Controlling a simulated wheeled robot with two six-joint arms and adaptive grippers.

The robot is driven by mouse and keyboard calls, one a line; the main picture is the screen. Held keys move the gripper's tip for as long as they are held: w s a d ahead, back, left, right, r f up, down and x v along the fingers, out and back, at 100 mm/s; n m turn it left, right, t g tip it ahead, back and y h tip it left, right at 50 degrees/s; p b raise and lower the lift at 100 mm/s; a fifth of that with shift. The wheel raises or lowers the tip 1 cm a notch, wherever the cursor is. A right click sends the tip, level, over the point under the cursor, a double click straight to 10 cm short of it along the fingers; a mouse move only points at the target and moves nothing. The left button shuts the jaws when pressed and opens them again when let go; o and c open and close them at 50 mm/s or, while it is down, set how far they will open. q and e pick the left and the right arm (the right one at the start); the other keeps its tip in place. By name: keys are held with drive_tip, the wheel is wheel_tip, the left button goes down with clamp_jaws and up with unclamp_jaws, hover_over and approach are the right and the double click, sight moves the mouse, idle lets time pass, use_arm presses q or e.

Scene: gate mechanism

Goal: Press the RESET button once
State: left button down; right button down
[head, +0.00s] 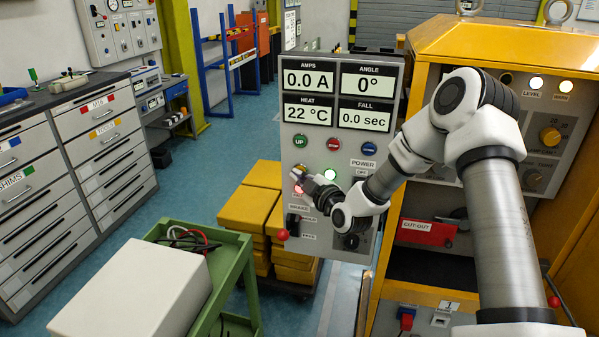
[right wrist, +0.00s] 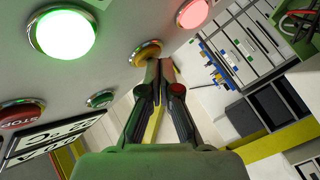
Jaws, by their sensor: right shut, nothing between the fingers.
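The grey control panel (head: 318,215) faces me in the middle of the head view. My right gripper (head: 298,173) is shut and empty, with its fingertips at the panel's left side, below the green UP button (head: 300,141). In the right wrist view the shut fingertips (right wrist: 160,66) are at an amber-yellow button (right wrist: 146,52), overlapping its lower edge; I cannot tell whether they touch. No RESET label is readable. In the head view the gripper hides the spot where this amber button sits. My left gripper is not in view.
A red STOP button (head: 334,144) and blue DOWN button (head: 369,148) are close by. A lit green lamp (head: 330,174) and a lit red lamp (head: 298,189) flank the gripper. A green cart (head: 235,275) with a white box (head: 130,290) stands front left.

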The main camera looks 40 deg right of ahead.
drive_tip(key=shift+w+d, duration=0.1)
drive_tip(key=shift+d, duration=0.05)
idle(0.5)
drive_tip(key=shift+s+a, duration=0.55)
drive_tip(key=shift+a, duration=0.1)
drive_tip(key=shift+s+a, duration=1.6)
drive_tip(key=shift+a, duration=0.3)
